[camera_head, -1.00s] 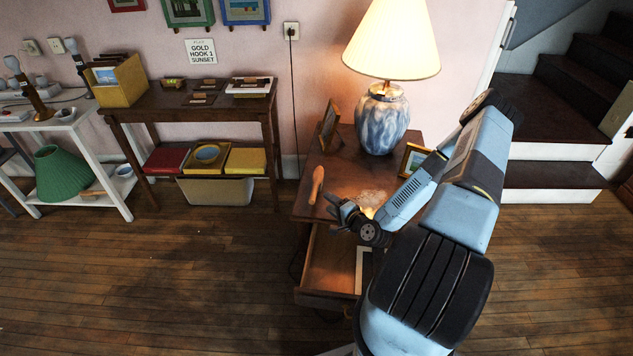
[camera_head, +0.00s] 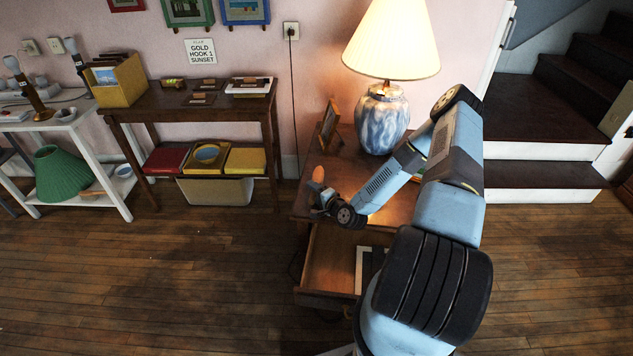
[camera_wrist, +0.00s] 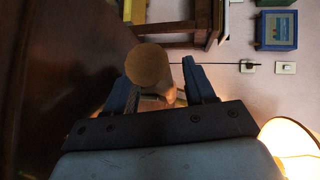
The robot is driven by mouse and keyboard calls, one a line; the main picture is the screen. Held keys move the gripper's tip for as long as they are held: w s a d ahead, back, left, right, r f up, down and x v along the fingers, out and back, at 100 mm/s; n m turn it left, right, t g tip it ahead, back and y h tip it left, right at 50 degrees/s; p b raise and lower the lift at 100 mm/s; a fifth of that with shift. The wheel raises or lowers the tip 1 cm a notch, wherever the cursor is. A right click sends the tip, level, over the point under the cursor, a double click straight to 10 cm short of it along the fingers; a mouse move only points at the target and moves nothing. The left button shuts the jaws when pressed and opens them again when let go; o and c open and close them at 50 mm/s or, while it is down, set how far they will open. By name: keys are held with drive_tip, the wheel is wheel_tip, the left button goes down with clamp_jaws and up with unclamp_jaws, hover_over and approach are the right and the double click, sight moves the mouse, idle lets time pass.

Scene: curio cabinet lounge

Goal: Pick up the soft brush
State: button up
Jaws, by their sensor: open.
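The soft brush, with an orange-brown wooden handle (camera_head: 318,174), is at the left side of the small wooden side table (camera_head: 305,205). Its lower part is hidden behind my gripper (camera_head: 322,200) in the head view. In the wrist view the brush's round wooden end (camera_wrist: 148,66) faces the camera, and its body runs on behind it. My gripper (camera_wrist: 160,80) is open, with one blue finger on each side of the brush. I cannot tell whether either finger touches it.
A lit lamp (camera_head: 382,118) and a small picture frame (camera_head: 329,125) stand behind on the same table. The table's drawer (camera_head: 330,270) is pulled out below my gripper. A dark console table (camera_head: 200,110) stands to the left, with open floor in front.

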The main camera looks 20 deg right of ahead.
clamp_jaws()
idle(0.5)
drive_tip(key=r, duration=0.4)
drive_tip(key=shift+s+d, duration=0.2)
drive_tip(key=shift+d, duration=0.1)
drive_tip(key=s+d+r, duration=0.9)
drive_tip(key=shift+d, duration=0.4)
